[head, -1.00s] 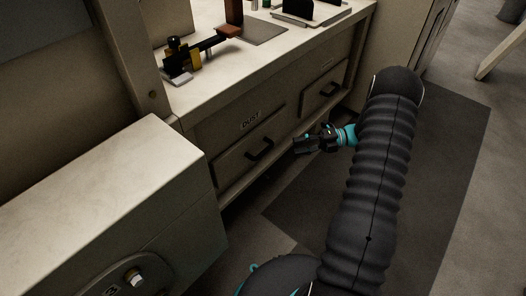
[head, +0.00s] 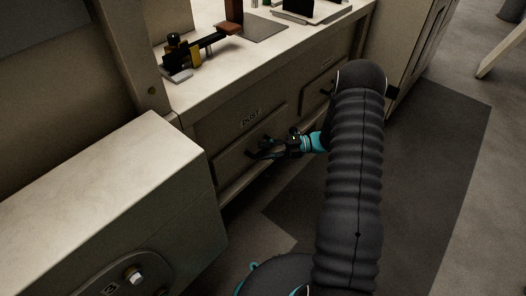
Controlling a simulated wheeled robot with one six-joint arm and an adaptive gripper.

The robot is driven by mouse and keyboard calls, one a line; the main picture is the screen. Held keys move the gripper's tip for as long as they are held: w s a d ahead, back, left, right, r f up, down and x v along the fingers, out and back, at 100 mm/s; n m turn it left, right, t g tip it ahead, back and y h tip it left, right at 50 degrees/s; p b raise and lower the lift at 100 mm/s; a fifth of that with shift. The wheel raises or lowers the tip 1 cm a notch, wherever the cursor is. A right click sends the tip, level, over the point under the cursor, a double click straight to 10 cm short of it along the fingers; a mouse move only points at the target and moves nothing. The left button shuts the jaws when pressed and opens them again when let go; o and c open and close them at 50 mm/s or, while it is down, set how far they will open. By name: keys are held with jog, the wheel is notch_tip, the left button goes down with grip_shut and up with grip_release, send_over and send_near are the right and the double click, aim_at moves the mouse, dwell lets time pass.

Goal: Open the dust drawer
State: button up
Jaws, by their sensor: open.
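The dust drawer (head: 236,166) is in the cabinet front below the worktop, under a label reading DUST (head: 251,117). Its front looks flush with the cabinet. Its dark handle is largely hidden by my gripper (head: 262,148). My gripper is open, with its fingers at the handle. I cannot tell whether the fingers touch the handle or go around it.
A second drawer (head: 314,95) is to the right, partly behind my arm. A pale box-shaped housing (head: 110,190) stands at the front left. The worktop (head: 215,82) holds a black and yellow tool (head: 183,58). Dark floor matting (head: 420,160) lies clear on the right.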

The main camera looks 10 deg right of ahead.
jog(key=shift+w+a, duration=0.1)
jog(key=shift+a, duration=0.5)
grip_shut()
